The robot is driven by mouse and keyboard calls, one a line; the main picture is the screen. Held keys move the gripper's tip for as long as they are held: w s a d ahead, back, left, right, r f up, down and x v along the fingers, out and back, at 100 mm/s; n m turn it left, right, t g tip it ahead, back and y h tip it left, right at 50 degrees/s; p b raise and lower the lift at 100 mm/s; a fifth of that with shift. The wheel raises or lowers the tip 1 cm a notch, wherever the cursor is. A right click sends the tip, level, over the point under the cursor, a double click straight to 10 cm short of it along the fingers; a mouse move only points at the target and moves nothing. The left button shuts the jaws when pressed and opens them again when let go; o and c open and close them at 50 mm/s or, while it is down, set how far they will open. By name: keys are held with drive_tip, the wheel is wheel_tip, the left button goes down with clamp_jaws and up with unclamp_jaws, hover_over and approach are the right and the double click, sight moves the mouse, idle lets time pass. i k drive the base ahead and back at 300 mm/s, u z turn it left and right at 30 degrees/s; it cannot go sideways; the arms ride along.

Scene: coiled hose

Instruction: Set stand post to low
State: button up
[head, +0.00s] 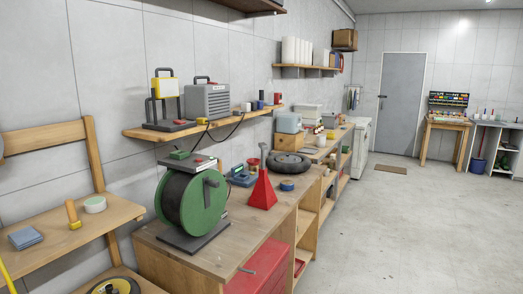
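A yellow lamp-like box (165,88) sits on a dark upright frame with a flat base (170,125) on the wall shelf. This frame may be the stand post; its height setting is too small to read. A green reel (204,203) wound with dark hose stands on a dark base plate on the wooden bench, with a grey crank on its face. My gripper is not in view.
A grey heater-like box (208,101) stands right of the lamp on the shelf (150,133). A red funnel-shaped thing (263,191) and a black tyre (289,163) are on the bench (225,248). A wooden chair-like stand (60,240) is at left.

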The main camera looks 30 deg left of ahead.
sight(263, 146)
drive_tip(key=z, duration=0.05)
drive_tip(key=i, duration=2.45)
drive_tip(key=u, duration=2.7)
